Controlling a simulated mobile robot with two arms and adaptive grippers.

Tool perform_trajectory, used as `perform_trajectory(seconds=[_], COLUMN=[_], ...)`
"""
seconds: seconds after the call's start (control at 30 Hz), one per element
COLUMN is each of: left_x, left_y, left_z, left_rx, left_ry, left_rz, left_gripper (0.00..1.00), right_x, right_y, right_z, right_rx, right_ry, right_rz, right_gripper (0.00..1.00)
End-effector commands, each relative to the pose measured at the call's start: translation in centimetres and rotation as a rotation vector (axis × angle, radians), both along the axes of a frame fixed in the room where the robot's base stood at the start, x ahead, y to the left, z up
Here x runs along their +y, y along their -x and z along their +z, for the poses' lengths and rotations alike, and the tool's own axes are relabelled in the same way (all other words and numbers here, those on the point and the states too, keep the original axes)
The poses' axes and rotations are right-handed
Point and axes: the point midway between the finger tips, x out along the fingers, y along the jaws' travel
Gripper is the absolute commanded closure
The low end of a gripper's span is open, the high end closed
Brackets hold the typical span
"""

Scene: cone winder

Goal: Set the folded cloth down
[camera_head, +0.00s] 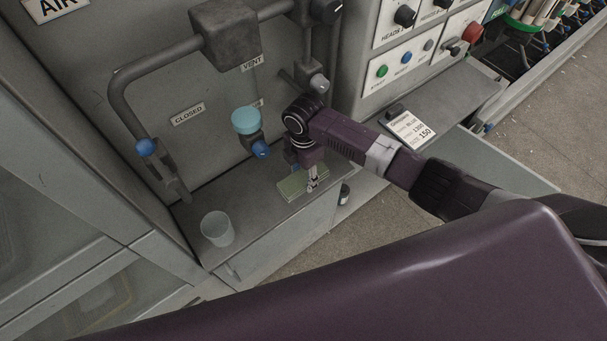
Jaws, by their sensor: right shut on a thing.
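The folded cloth (291,187) is a small, flat, pale green piece at the front right part of the grey cabinet ledge. My right gripper (312,184) points down over the cloth's right end and is shut on it. The cloth looks level and close to the ledge top; I cannot tell whether it touches the ledge. The wrist and fingers hide part of its right end. My left gripper does not show.
A translucent cup (217,229) stands on the ledge to the left. A dark small cylinder (344,194) is by the ledge's right edge.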

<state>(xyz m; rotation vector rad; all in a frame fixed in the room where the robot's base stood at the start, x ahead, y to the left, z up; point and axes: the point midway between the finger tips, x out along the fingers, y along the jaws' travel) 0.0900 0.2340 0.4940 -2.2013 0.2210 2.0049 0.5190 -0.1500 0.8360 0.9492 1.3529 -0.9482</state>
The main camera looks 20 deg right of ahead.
Motion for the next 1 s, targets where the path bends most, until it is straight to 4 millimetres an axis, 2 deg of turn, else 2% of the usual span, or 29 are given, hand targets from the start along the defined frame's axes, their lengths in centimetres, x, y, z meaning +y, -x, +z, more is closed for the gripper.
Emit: perform_trajectory(seconds=[0.07,0.1,0.23,0.47,0.6,1.0], left_x=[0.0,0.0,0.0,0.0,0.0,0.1], left_y=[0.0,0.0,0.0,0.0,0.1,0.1], left_z=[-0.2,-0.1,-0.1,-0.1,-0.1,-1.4], left_rx=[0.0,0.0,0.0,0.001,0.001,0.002], left_ry=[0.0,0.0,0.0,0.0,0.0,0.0], left_rz=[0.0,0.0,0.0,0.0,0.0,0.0], left_gripper=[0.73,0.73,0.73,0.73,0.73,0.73], right_x=[0.0,0.0,0.0,0.0,0.0,0.1], right_y=[0.0,0.0,0.0,0.0,-0.1,-0.1], right_z=[-0.4,-0.2,-0.2,-0.2,0.6,6.6], right_rx=[0.001,0.0,0.001,0.0,-0.001,-0.002], right_ry=[0.0,0.0,0.0,0.0,0.0,-0.001], right_rz=[0.0,0.0,0.0,0.0,0.0,0.0], right_gripper=[0.81,0.53,0.4,0.4,0.4,0.4])
